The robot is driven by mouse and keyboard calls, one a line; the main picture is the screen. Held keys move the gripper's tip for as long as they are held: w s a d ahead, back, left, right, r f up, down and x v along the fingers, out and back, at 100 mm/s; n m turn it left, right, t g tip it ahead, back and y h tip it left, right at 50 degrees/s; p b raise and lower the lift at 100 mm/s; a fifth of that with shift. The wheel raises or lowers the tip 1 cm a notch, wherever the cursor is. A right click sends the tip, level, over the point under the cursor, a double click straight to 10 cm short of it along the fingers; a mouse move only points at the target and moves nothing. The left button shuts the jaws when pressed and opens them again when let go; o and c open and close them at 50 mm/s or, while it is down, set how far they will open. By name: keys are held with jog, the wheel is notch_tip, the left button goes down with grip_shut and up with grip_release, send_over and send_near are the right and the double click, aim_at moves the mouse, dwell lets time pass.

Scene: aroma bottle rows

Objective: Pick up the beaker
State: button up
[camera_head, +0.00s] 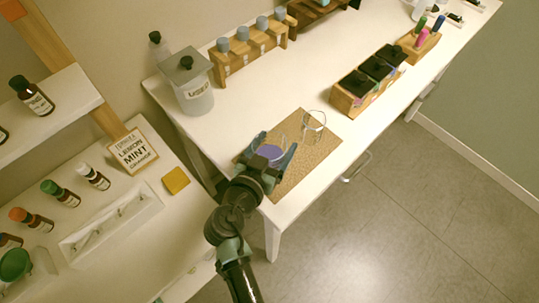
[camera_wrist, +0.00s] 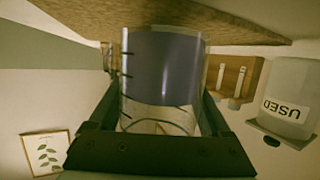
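A clear glass beaker with purple liquid (camera_head: 270,153) is at the left part of the brown mat (camera_head: 305,170). In the wrist view the beaker (camera_wrist: 163,70) fills the middle, seen upside down, with black marks on its wall. My gripper (camera_head: 273,151) reaches around it from the front, one finger on each side. In the wrist view the fingers of my gripper (camera_wrist: 163,100) lie close along both beaker walls. Whether they press on the glass is unclear. The beaker's base looks at or close to the mat; a small lift cannot be ruled out.
Another clear glass vessel (camera_head: 314,121) stands on the mat to the right. A container marked USED (camera_head: 194,98) is at the table's left end. A wooden rack (camera_head: 250,52) stands behind, and a wooden box with black-topped items (camera_head: 345,101) is at right.

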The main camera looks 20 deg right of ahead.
jog(key=c, duration=1)
jog(key=shift+o, duration=0.2)
jog(key=shift+r, duration=0.15)
